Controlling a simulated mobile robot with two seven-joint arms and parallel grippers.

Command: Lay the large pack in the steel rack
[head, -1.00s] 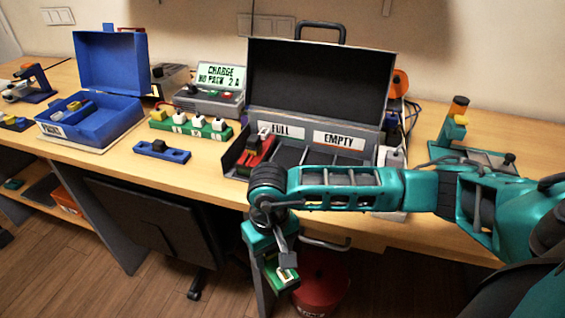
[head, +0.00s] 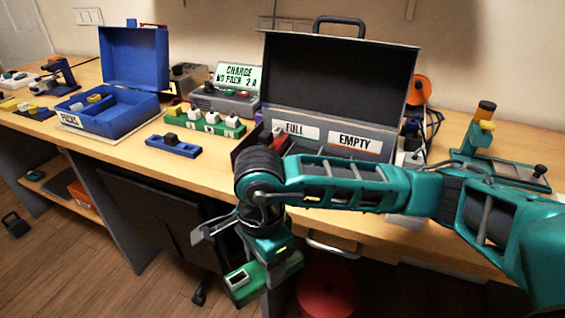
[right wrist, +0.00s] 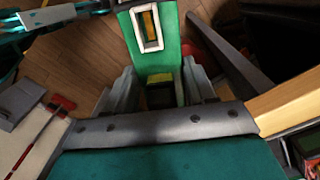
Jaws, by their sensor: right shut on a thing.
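A green block-shaped pack with a pale-framed window, apparently the large pack (head: 262,279), is held below the table's front edge. My right gripper (head: 266,250) is shut on it and points downward. In the right wrist view the pack (right wrist: 165,58) stands between the two grey fingers (right wrist: 160,88). Its far end runs out of the top of that view. I cannot make out which thing is the steel rack. My left gripper cannot be made out in these views.
An open grey case (head: 340,85) marked FULL and EMPTY stands on the table (head: 205,165) behind my right arm. A blue case (head: 130,118), charger (head: 228,98) and green socket strip (head: 205,122) stand left of it. A red round container (head: 328,290) is on the floor close to the pack.

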